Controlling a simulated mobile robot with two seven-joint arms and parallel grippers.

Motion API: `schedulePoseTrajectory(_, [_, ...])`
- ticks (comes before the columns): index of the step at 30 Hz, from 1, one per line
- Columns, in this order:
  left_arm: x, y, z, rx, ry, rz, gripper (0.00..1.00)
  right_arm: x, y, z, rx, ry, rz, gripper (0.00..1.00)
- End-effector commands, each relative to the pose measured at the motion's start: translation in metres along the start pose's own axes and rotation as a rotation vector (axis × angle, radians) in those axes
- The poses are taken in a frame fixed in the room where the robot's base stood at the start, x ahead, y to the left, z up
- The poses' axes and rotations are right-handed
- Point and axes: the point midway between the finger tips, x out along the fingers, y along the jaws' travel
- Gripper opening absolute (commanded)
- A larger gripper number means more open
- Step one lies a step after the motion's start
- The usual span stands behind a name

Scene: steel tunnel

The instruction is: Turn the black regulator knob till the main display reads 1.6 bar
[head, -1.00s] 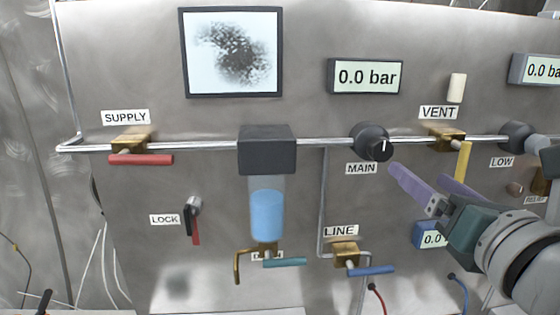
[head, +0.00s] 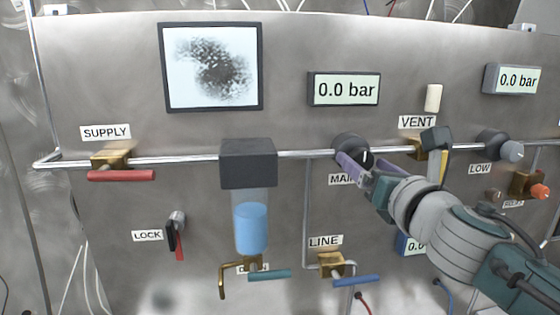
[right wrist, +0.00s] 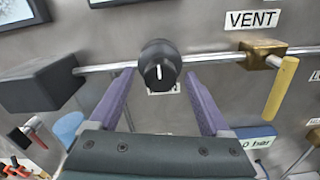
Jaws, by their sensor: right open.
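The black regulator knob (head: 350,146) labelled MAIN sits on the horizontal pipe, its white mark near vertical. The main display (head: 345,90) above it reads 0.0 bar. My right gripper (head: 366,174) is in front of the knob, coming from the lower right, and partly hides it and its label. In the right wrist view the knob (right wrist: 160,62) shows between the tips of the two open purple fingers, one on each side. I see no grip on it; contact is hard to tell. My left gripper is not in view.
The vent valve (head: 418,148) with its yellow handle is close right of the knob, partly behind my arm. The low knob (head: 497,145) is farther right. The supply valve's red handle (head: 121,175) and the filter bowl (head: 251,228) are left. The line valve (head: 331,263) is below.

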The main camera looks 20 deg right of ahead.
Motion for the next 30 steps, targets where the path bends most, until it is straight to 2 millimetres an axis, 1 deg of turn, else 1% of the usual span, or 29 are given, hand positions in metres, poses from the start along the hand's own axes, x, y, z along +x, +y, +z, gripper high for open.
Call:
schedulePoseTrajectory(3, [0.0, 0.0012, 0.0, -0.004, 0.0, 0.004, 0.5, -0.0002, 0.0, 0.0, 0.0, 0.0, 0.0, 0.81])
schedulePoseTrajectory(4, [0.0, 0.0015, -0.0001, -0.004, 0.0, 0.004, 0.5, -0.0002, -0.0001, 0.0, 0.0, 0.0, 0.0, 0.79])
schedulePoseTrajectory(25, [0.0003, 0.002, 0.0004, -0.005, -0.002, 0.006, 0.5, -0.0005, -0.0002, 0.0, 0.0, 0.0, 0.0, 0.01])
schedulePoseTrajectory(30, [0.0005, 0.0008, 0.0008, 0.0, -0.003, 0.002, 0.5, -0.0005, -0.0002, 0.0, 0.004, 0.0, 0.0, 0.0])
